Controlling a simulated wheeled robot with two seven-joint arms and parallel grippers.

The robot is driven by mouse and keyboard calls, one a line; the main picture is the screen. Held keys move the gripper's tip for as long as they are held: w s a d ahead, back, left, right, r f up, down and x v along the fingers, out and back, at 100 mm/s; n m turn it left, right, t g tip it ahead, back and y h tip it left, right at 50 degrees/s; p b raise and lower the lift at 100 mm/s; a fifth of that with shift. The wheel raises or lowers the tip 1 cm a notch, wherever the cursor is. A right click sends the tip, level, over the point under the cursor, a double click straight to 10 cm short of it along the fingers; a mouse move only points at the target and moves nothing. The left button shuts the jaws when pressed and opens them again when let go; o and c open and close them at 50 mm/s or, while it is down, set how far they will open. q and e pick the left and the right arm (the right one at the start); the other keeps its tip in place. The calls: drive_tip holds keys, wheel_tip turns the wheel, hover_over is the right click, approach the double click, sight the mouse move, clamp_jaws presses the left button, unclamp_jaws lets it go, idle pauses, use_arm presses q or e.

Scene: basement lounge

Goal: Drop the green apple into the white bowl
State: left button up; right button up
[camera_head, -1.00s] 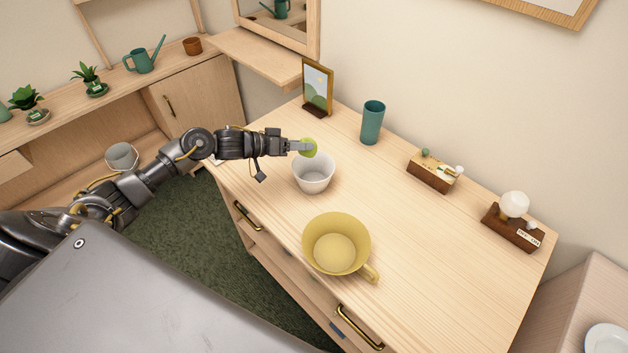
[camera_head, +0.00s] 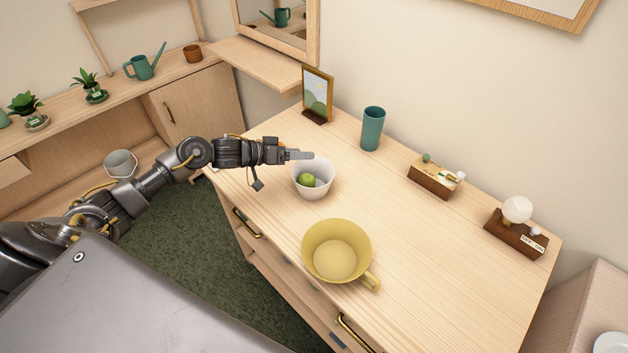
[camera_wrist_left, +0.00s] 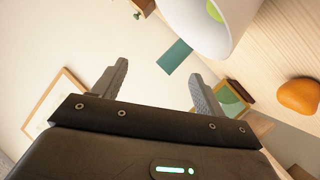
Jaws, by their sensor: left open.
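The green apple (camera_head: 306,180) lies inside the white bowl (camera_head: 314,191) on the wooden dresser top. In the left wrist view the white bowl (camera_wrist_left: 208,32) shows at the top, with part of the green apple (camera_wrist_left: 214,10) in its mouth. My left gripper (camera_head: 308,155) is above the bowl's far rim in the head view, apart from the apple. In the left wrist view its two fingers (camera_wrist_left: 156,88) are spread with nothing between them. My right gripper is in neither view.
A large yellow cup (camera_head: 337,251) stands in front of the bowl on the dresser top (camera_head: 430,250). A teal tumbler (camera_head: 372,129), a picture frame (camera_head: 317,93) and two small wooden-based items stand along the back. An orange object (camera_wrist_left: 298,96) shows in the left wrist view.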

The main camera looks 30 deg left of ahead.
use_arm(q)
drive_tip(key=b+v, duration=0.2)
drive_tip(key=v, duration=0.8)
drive_tip(key=shift+s+a, duration=0.1)
drive_tip(key=shift+a, duration=0.05)
